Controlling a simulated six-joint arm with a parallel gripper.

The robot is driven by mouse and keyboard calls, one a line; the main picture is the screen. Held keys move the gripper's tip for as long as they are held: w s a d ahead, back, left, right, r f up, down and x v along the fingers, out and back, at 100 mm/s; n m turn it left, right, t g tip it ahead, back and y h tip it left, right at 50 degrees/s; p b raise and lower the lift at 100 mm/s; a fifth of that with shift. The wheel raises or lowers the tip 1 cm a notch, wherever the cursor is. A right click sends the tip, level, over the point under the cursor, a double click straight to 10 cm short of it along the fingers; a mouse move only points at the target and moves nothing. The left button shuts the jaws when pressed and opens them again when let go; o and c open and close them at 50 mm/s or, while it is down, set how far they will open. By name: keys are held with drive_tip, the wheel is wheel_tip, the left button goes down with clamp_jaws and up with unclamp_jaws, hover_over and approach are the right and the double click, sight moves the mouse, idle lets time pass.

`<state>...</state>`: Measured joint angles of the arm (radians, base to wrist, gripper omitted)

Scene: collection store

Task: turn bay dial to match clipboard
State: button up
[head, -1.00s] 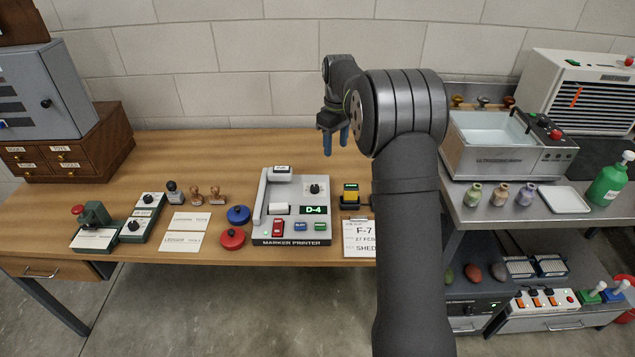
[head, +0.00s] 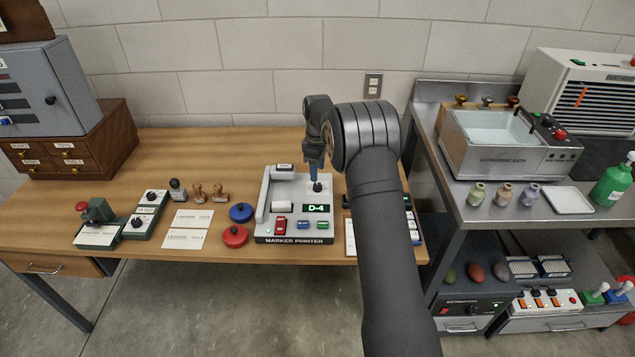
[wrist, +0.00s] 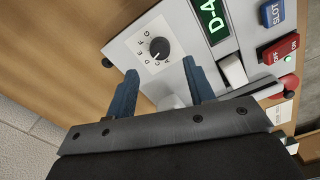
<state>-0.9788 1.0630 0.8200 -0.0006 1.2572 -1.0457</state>
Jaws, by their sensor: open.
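The marker printer (head: 292,240) stands on the wooden desk, and its green display (head: 317,208) reads D-4. The black bay dial (head: 317,187) sits on a white plate at the printer's upper right. In the wrist view the dial (wrist: 160,48) has letters around it; its pointer is hard to read. My gripper (head: 316,170) is pointed down just above the dial. In the wrist view its blue fingers (wrist: 160,70) are open, with the dial beyond the tips, roughly between them, and nothing held. The clipboard (head: 350,237) is mostly hidden behind my arm, with only its left edge showing.
On the printer are a red ON/OFF switch (wrist: 280,47) and a blue SLOT button (wrist: 272,12). Blue (head: 241,212) and red (head: 235,235) round containers, cards and stamps lie to the left. A steel bench (head: 450,195) stands at the right. The desk behind the printer is clear.

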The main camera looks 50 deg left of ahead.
sight(317, 185)
wheel_tip(317, 185, down, 6)
idle(0.4)
drive_tip(key=c, duration=1)
drive_tip(key=shift+m, duration=0.3)
drive_tip(key=m, duration=0.5)
drive_tip(key=shift+m, duration=0.3)
drive_tip(key=m, duration=0.6)
drive_tip(key=shift+r+m, duration=0.1)
drive_tip(key=shift+m, duration=0.2)
